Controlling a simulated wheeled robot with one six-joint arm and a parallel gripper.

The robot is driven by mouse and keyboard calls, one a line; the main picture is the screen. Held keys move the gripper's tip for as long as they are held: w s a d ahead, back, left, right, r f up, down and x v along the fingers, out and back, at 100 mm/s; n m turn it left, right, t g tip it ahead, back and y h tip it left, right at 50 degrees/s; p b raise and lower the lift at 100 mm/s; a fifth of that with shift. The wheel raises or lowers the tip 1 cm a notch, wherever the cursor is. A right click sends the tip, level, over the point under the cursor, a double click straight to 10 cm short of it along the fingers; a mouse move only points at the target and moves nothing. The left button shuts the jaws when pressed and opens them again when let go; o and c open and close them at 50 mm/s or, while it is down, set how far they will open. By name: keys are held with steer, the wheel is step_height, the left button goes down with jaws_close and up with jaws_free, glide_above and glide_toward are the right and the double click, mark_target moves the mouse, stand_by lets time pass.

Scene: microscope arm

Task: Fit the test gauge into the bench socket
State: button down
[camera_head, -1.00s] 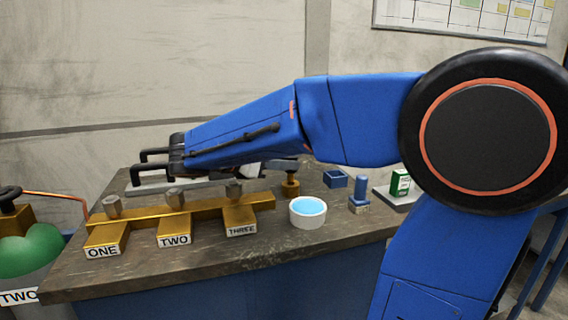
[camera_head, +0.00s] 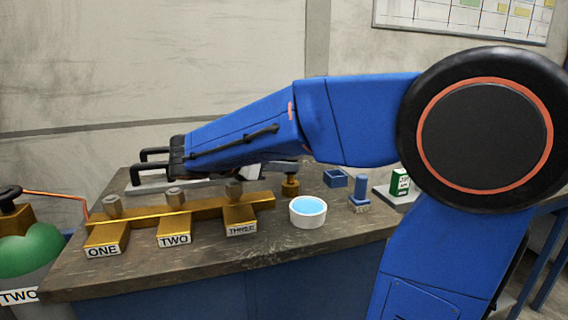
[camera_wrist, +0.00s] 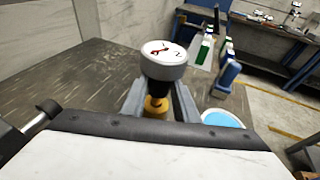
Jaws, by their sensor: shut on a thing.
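A brass bench socket (camera_wrist: 155,106) shows directly below the gauge between the jaws. In the head view the brass socket (camera_head: 290,187) stands on the bench, right of the manifold, with my gripper just above it. My arm mostly hides the gauge there. I cannot tell whether the gauge's lower end is inside the socket.
A brass manifold (camera_head: 182,213) with blocks labelled ONE, TWO and THREE lies left of the socket. A white dish of blue liquid (camera_head: 308,222) stands close in front.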

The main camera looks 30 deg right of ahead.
steer(key=shift+f, duration=0.6)
steer(key=c, duration=1.3)
jaws_free()
steer(key=shift+a, duration=0.1)
steer(key=w+v, duration=0.1)
steer(key=v, duration=1.6)
steer(key=shift+s+a, duration=0.2)
steer(key=shift+s, duration=0.25)
